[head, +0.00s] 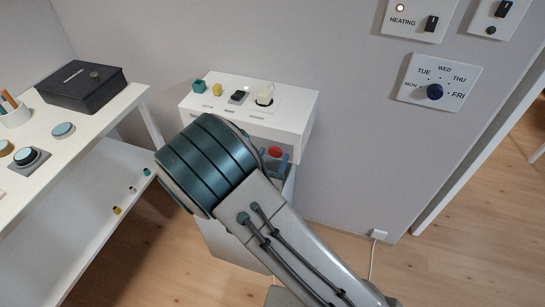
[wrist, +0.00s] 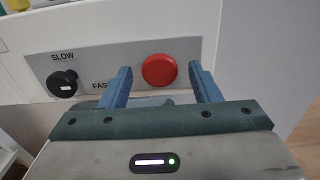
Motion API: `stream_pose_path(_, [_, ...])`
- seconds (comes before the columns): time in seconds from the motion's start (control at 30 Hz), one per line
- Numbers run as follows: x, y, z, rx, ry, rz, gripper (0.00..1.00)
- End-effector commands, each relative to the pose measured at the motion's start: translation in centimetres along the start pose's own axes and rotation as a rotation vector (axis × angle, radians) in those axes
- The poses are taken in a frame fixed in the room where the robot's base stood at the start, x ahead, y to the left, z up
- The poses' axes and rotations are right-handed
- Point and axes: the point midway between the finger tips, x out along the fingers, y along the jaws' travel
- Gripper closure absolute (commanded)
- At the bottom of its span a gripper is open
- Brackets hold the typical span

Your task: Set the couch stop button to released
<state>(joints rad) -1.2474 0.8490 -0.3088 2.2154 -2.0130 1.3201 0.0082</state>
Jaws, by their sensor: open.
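The couch stop button is a round red button (wrist: 159,70) on a grey panel, seen in the wrist view. It also shows small in the head view (head: 275,152), partly framed by my blue fingers. My gripper (wrist: 162,84) is open, with one blue finger on each side of the red button in the picture. The fingers look apart from the button, and I cannot tell how far their tips are from the panel. Whether the button is pressed in or out is not clear. My arm hides much of the panel in the head view.
A black knob (wrist: 62,83) marked SLOW and FAST sits left of the button. The panel is on a white unit (head: 296,112) with small items on top. A white desk (head: 88,125) stands left. A wall dial (head: 434,92) is at right.

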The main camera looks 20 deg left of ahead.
Motion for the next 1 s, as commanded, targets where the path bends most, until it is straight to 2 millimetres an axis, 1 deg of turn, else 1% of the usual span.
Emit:
stream_pose_path(0.13, [0.6, 0.0, 0.0, 0.001, 0.0, 0.0, 0.43])
stream_pose_path(0.37, [0.6, 0.0, 0.0, 0.0, 0.0, 0.0, 0.43])
stream_pose_path(0.47, [0.6, 0.0, 0.0, 0.0, 0.0, 0.0, 0.68])
stream_pose_path(0.5, [0.6, 0.0, 0.0, 0.0, 0.0, 0.0, 0.8])
stream_pose_path(0.57, [0.6, 0.0, 0.0, 0.0, 0.0, 0.0, 0.96])
stream_pose_path(0.6, [0.6, 0.0, 0.0, 0.0, 0.0, 0.0, 1.0])
stream_pose_path(0.67, [0.5, 0.0, 0.0, 0.0, 0.001, 0.0, 1.0])
stream_pose_path(0.83, [-0.7, 0.0, 0.0, 0.0, 0.001, 0.001, 1.0])
stream_pose_path(1.0, [-0.7, 0.1, -0.1, -0.001, 0.002, 0.001, 1.0])
